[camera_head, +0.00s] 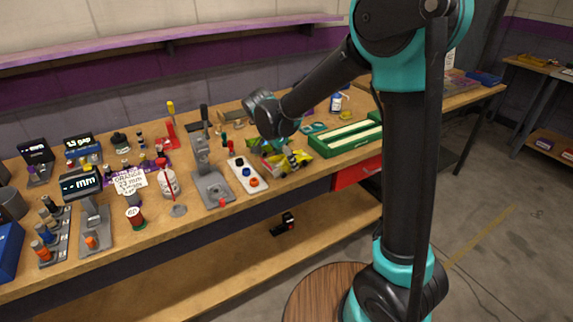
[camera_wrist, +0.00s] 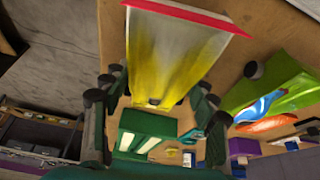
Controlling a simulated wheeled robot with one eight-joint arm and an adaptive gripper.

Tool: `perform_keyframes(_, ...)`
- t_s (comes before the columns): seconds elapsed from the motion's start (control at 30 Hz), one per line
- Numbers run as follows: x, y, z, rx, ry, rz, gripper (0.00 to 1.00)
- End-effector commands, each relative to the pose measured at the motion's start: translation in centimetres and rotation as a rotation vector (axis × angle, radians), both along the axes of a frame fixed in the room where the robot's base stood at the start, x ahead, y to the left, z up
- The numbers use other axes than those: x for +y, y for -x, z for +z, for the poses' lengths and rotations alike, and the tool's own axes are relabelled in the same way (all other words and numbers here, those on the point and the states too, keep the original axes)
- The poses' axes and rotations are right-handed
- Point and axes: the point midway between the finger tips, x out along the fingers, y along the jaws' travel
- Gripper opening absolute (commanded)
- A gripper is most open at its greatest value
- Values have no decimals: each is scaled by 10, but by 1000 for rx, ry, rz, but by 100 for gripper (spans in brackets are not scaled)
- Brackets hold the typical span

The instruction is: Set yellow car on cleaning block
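The yellow car (camera_head: 297,161) is at the near middle of the bench in the head view, just under my gripper (camera_head: 277,150). In the wrist view the yellow car (camera_wrist: 165,55) is large and close, with a grey and yellow body and a red edge at the top. My gripper's fingers (camera_wrist: 160,100) lie one on each side of its lower part. I cannot tell whether they press on it or whether the car is off the bench. A green block with pale strips (camera_head: 345,137), possibly the cleaning block, lies right of the car; a green block also shows in the wrist view (camera_wrist: 148,128).
A white tray with coloured round parts (camera_head: 248,173) and a grey stand (camera_head: 212,188) are left of the car. A green, blue and orange object (camera_wrist: 270,105) is right of my fingers. Digital displays, bottles and small tools crowd the bench's left half.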

Motion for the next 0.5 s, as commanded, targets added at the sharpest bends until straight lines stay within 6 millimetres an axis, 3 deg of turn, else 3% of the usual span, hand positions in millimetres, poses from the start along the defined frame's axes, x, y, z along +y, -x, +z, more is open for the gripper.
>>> perform_keyframes(0.03, 0, 0, 0, 0, 0, 0, 47)
perform_keyframes(0.23, 0, 0, 0, 0, 0, 0, 23)
perform_keyframes(0.5, 0, 0, 2, 0, 0, 0, 23)
